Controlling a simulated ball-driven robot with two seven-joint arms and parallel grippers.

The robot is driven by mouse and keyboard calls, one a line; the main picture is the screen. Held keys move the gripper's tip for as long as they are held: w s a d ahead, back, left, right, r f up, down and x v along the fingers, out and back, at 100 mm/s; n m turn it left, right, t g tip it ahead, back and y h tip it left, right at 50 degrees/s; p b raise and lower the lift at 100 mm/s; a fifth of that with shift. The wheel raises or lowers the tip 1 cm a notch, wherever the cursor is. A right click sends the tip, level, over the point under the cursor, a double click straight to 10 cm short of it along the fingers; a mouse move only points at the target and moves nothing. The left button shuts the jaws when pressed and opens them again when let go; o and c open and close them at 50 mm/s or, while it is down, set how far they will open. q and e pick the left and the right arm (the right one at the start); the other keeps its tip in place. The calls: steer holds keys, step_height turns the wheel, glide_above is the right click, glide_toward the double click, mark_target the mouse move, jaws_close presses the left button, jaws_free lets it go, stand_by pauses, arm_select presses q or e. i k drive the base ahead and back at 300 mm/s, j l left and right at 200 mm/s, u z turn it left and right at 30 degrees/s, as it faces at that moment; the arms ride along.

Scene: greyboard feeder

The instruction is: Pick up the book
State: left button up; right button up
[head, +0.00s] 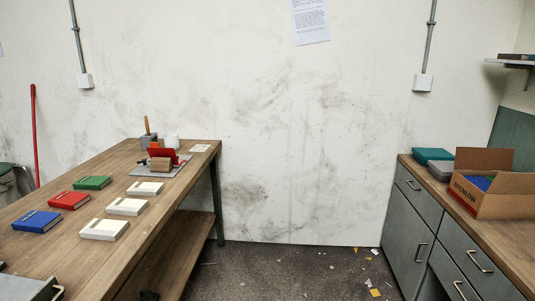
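Several book-like things lie flat on the wooden workbench (118,160) at the left. A blue book (37,222) is nearest, a red book (68,200) is behind it, and a green book (92,183) is farther back. To their right is a row of white book-like blocks: a near one (104,229), a middle one (127,206) and a far one (146,188). I cannot tell which of these the task means. Neither gripper shows clearly in the head view.
A grey mat (178,171) with a red and brown fixture (162,158) lies at the bench's far end. A grey tray-like thing (25,288) is at the bottom left. An open cardboard box (500,206) stands on the right cabinet (412,203). Scraps litter the floor between.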

mark_target(41, 222)
steer(key=u, duration=1.65)
